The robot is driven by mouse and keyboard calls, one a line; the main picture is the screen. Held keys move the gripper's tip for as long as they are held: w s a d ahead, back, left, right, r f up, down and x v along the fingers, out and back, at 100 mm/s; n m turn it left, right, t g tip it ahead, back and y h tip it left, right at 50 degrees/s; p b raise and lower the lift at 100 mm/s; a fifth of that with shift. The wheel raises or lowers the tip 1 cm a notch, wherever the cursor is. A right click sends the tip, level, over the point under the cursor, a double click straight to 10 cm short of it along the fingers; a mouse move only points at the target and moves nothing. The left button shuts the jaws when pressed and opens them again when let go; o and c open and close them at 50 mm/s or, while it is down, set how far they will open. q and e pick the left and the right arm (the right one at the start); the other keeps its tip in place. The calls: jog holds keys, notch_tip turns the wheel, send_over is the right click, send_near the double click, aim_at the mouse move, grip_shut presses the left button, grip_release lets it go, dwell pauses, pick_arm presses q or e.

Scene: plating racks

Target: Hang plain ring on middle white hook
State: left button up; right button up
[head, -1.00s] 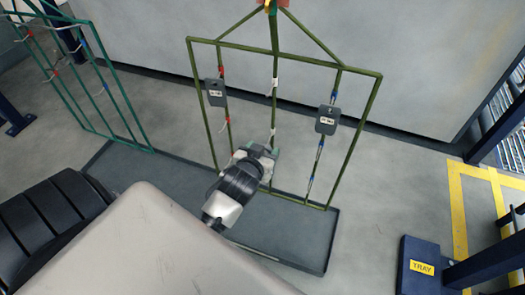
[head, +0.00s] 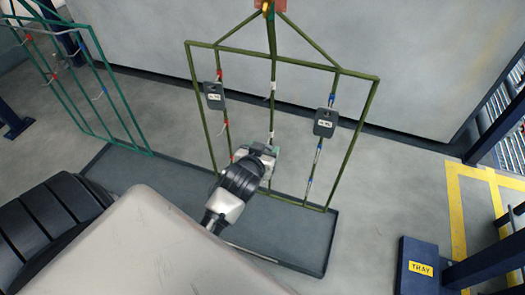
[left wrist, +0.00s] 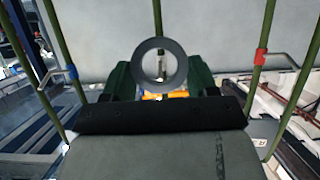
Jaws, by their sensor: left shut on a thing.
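The plain ring (left wrist: 138,63) is grey and round with an open hole. In the left wrist view it stands upright between the dark green fingers of my left gripper (left wrist: 160,84), which is shut on it. In the head view my left gripper (head: 268,153) is at the rack's middle bar (head: 273,68), and the ring is hidden there. White marks show on that bar, an upper one (head: 272,86) and a lower white hook (head: 271,134) just above the gripper. Through the ring's hole I see the bar and something pale. I cannot tell whether ring and hook touch. My right gripper is out of view.
The olive-green rack frame (head: 363,125) holds a dark labelled tag (head: 213,97) on its red-marked left bar and another dark tag (head: 325,123) on its blue-marked right bar. A dark tray (head: 300,250) lies below. A second green rack (head: 120,95) stands at left.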

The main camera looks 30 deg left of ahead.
pick_arm(q)
jog(key=shift+w, duration=0.1)
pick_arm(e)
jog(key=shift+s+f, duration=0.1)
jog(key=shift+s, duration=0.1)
pick_arm(q)
jog(key=shift+w+f, duration=0.15)
jog(key=shift+w, duration=0.05)
jog(key=shift+w+a+f, duration=0.15)
jog(key=shift+w+f, duration=0.05)
jog(key=shift+w, duration=0.1)
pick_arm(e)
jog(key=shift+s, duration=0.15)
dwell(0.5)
pick_arm(q)
jog(key=shift+w+f, duration=0.15)
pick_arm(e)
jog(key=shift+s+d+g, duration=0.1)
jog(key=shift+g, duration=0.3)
pick_arm(q)
jog(key=shift+f, duration=0.15)
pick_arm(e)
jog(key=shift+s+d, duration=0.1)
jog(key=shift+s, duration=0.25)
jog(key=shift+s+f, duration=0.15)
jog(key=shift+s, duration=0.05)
